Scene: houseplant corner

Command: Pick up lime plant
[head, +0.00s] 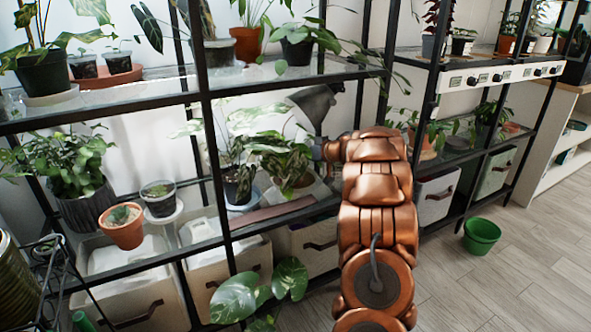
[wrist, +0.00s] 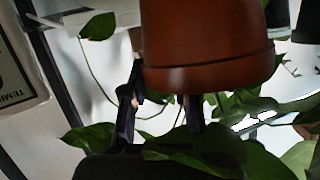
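Several potted plants stand on the shelves, and I cannot tell for certain which is the lime plant. In the wrist view a large terracotta pot (wrist: 205,45) fills the top, close to my gripper (wrist: 162,100). The two dark fingers are spread apart, with no object visible clamped between them. Green leaves (wrist: 190,150) cross the lower part of that view and partly cover my gripper.
The dark-framed shelf (head: 215,150) has posts and boards close around the arm. A grey object (head: 317,105) stands behind it. A terracotta-potted plant (head: 427,140) is to the right. Storage bins (head: 434,200) fill the lower level. A green bucket (head: 481,236) stands on otherwise clear floor.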

